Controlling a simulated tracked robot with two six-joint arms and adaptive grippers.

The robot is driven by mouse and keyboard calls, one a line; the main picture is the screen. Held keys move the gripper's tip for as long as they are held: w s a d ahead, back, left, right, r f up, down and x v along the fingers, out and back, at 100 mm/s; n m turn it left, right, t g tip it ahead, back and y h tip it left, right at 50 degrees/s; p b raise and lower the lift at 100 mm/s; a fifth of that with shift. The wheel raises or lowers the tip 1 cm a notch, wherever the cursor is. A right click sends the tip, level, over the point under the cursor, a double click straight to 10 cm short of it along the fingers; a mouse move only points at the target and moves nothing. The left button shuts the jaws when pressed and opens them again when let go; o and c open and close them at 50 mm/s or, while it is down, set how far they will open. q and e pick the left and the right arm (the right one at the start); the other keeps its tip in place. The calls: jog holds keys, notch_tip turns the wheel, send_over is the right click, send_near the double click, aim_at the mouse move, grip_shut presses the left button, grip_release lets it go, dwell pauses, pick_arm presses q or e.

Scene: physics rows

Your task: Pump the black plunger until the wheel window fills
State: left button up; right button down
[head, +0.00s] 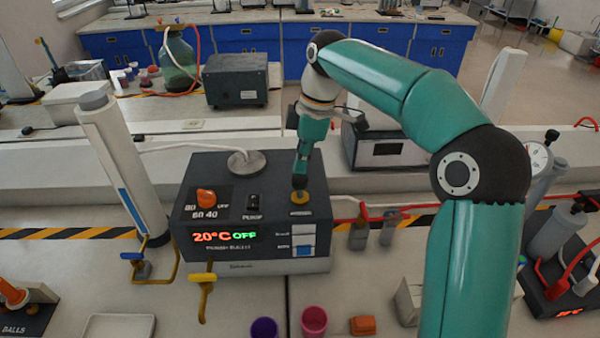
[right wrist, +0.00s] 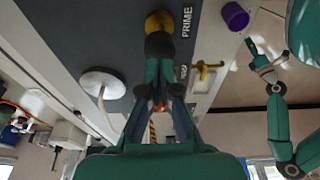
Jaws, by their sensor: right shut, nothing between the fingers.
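The grey bench unit (head: 250,215) stands mid-table. My right gripper (head: 299,180) points down, shut and empty, over the unit's right top. A yellow round collar (head: 299,197) lies right under its tips; it also shows beside the word PRIME in the right wrist view (right wrist: 159,21). A dark part sits between fingers and collar; I cannot tell plunger from fingertip, nor whether they touch. Two small windows are on the front, a white one (head: 304,229) and a blue one (head: 304,250); their labels are too small to read. My left gripper (right wrist: 262,62) shows only in the right wrist view, its jaws unclear.
An orange knob (head: 206,198) and a grey disc (head: 246,161) sit on the unit. A yellow tap (head: 204,280) juts from its front. A white column (head: 125,165) stands left. Purple (head: 264,328) and pink (head: 314,320) cups stand in front.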

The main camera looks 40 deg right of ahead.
dwell(0.4)
notch_tip(320, 180, up, 5)
jog(key=p, duration=0.4)
jog(key=shift+p, duration=0.3)
jog(key=shift+f, duration=0.1)
